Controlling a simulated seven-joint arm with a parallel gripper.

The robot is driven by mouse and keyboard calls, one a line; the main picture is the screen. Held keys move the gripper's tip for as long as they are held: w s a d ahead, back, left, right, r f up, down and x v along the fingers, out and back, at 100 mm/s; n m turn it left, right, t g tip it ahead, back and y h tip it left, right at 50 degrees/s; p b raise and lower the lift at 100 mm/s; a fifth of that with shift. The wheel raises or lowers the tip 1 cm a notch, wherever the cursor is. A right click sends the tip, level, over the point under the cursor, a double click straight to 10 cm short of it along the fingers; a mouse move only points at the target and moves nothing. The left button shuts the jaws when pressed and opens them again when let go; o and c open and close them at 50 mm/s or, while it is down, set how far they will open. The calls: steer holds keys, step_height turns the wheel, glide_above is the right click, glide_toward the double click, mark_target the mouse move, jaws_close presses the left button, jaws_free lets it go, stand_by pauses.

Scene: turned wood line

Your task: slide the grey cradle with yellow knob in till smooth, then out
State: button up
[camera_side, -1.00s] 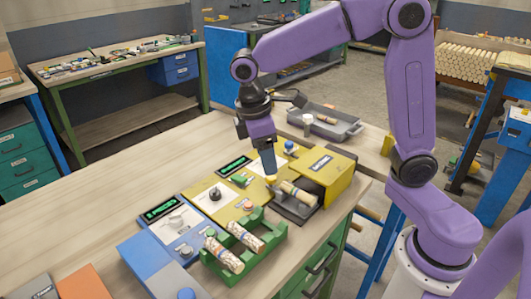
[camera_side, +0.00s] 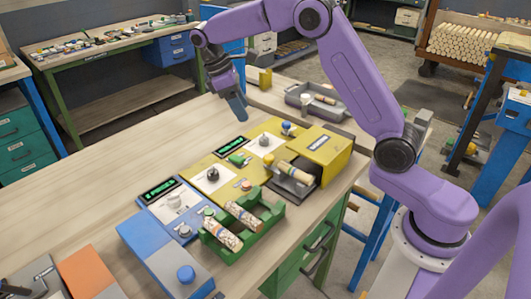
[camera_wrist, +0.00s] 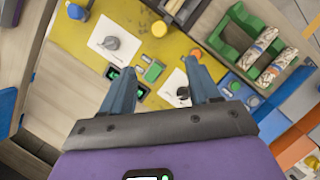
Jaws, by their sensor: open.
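The grey cradle (camera_side: 291,187) sticks out of the yellow hooded machine (camera_side: 328,150) and carries a pale turned wood piece (camera_side: 296,173). Its yellow knob (camera_wrist: 159,28) shows near the top of the wrist view, beside the grey cradle's end. My gripper (camera_side: 240,108) is raised in the air over the back of the bench, apart from the cradle. In the wrist view my gripper (camera_wrist: 160,80) has its two fingers spread wide with nothing between them. The inside of the hood is hidden.
A green rack (camera_side: 260,241) holds two speckled turned pieces in front of the panels. A blue machine (camera_side: 160,260) stands to its left. Dials, buttons and lit displays cover the yellow panel. A grey tray (camera_side: 318,103) lies behind.

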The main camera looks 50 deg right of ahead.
mark_target(268, 156)
steer(key=x, duration=1.7)
steer(key=shift+d+f, duration=0.1)
steer(key=shift+f, duration=0.1)
